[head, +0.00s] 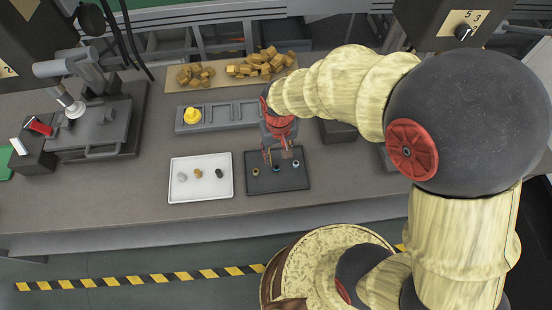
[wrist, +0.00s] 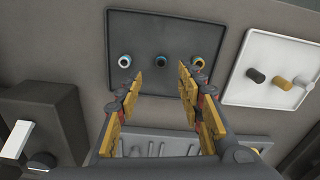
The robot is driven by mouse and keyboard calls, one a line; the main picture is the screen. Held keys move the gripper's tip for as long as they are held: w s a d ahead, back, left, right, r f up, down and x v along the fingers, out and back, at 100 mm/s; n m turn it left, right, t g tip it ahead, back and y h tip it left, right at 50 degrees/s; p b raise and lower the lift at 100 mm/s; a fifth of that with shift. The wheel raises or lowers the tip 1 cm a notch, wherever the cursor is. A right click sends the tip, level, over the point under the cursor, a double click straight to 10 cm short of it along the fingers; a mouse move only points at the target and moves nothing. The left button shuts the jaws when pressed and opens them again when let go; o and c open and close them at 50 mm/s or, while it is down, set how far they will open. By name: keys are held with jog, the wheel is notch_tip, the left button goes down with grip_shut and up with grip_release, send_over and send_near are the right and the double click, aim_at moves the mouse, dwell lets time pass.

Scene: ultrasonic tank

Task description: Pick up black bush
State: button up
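The black bush (head: 219,173) lies on the white tray (head: 177,192), at the right end of a short row of three. A brass-coloured bush (head: 198,174) and a light grey one (head: 182,177) lie to its left. In the wrist view the black bush (wrist: 256,75) is at the right, the nearest of the row to the fingers. My gripper (head: 277,155) is over the dark tray (head: 290,184), to the right of the white tray. In the wrist view my gripper (wrist: 160,77) has its fingers apart with nothing between them.
The dark tray holds three small ring-topped parts, one of them the middle part (wrist: 160,59). A grey slotted rack (head: 225,114) with a yellow part (head: 192,115) stands behind. Brown blocks (head: 258,64) lie further back. A dark machine (head: 100,125) stands at the left.

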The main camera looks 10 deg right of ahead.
aim_at(276, 167)
jog(key=f, duration=0.3)
jog(key=shift+s+a+f, duration=0.1)
jog(key=shift+a+f, duration=0.15)
jog(key=shift+w+d+f+b, duration=0.1)
jog(key=shift+w+f+b, duration=0.15)
jog(key=shift+f+b, duration=0.75)
jog(key=shift+w+f+b, duration=0.15)
jog(key=shift+w+f, duration=0.05)
jog(key=shift+f, duration=1.5)
jog(key=shift+c, duration=0.6)
jog(key=c, duration=0.8)
grip_shut()
